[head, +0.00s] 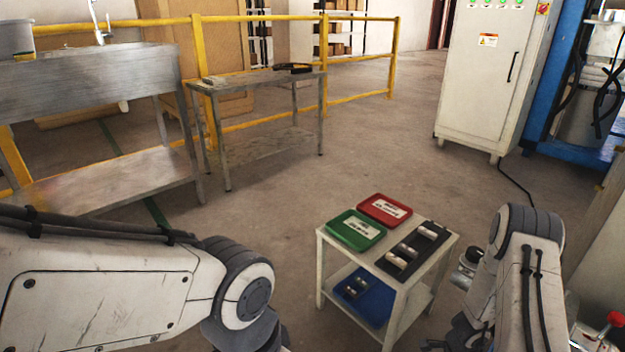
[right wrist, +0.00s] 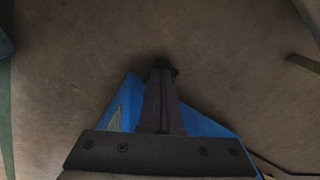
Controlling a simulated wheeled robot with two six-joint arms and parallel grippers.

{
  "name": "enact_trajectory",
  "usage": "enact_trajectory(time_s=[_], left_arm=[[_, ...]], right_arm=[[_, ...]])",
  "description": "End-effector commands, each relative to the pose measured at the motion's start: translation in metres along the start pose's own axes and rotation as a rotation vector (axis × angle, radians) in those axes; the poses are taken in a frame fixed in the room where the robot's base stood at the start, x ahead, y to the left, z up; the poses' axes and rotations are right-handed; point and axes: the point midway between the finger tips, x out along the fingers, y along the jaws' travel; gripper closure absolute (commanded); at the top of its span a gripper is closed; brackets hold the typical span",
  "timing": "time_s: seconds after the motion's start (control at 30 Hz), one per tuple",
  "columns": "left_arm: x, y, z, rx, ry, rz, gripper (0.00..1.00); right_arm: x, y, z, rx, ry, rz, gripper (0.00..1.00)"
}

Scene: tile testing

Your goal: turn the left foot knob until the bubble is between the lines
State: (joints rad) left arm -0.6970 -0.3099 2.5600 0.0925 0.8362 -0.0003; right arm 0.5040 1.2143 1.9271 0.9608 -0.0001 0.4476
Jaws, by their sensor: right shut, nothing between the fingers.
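I cannot make out the left foot knob, the bubble or its lines in either view. My right gripper (right wrist: 161,72) is shut and empty in the right wrist view, with its two dark fingers together. A blue flat shape (right wrist: 205,126) shows behind the fingers; I cannot tell what it is. In the head view my right arm comes down at the right, and its fingertips cannot be made out. My left arm reaches in from the lower left, and its gripper is outside the frame.
A small white cart (head: 398,290) stands ahead, with a green tray (head: 343,238), a red tray (head: 372,218) and a dark holder (head: 437,232) on top, and a blue bin (head: 375,313) below. A red-topped item (head: 615,319) is partly visible at lower right. Open floor (head: 400,140) lies beyond.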

Motion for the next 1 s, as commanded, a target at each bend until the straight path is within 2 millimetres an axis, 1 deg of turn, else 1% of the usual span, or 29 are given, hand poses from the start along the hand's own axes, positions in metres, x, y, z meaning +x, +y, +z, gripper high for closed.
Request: enact_trajectory(time_s=[0.03,0.1,0.2,0.47,0.6,0.77,1.0], left_arm=[[-0.013,0.001,-0.001,0.000,0.000,0.000,0.19],[-0.020,0.001,-0.001,0.000,0.000,0.000,0.19],[-0.023,0.002,-0.001,0.000,0.000,0.000,0.19],[-0.020,0.002,-0.001,0.000,0.000,0.000,0.19],[-0.018,0.001,-0.001,0.000,0.000,0.000,0.19],[-0.010,0.001,-0.001,0.000,0.000,0.000,0.19],[0.003,0.000,0.000,0.000,0.000,0.000,0.19]], right_arm=[[-0.013,0.000,0.000,0.000,0.000,0.000,1.00],[-0.020,0.000,0.000,-0.001,0.000,0.000,1.00],[-0.023,0.000,0.000,-0.001,0.000,0.001,1.00],[-0.020,0.000,0.000,-0.002,0.000,0.000,1.00],[-0.020,0.001,-0.001,-0.030,0.000,0.000,1.00],[-0.021,0.003,-0.003,-0.130,0.000,-0.001,1.00],[-0.025,0.009,-0.007,-0.335,0.000,0.000,1.00]])
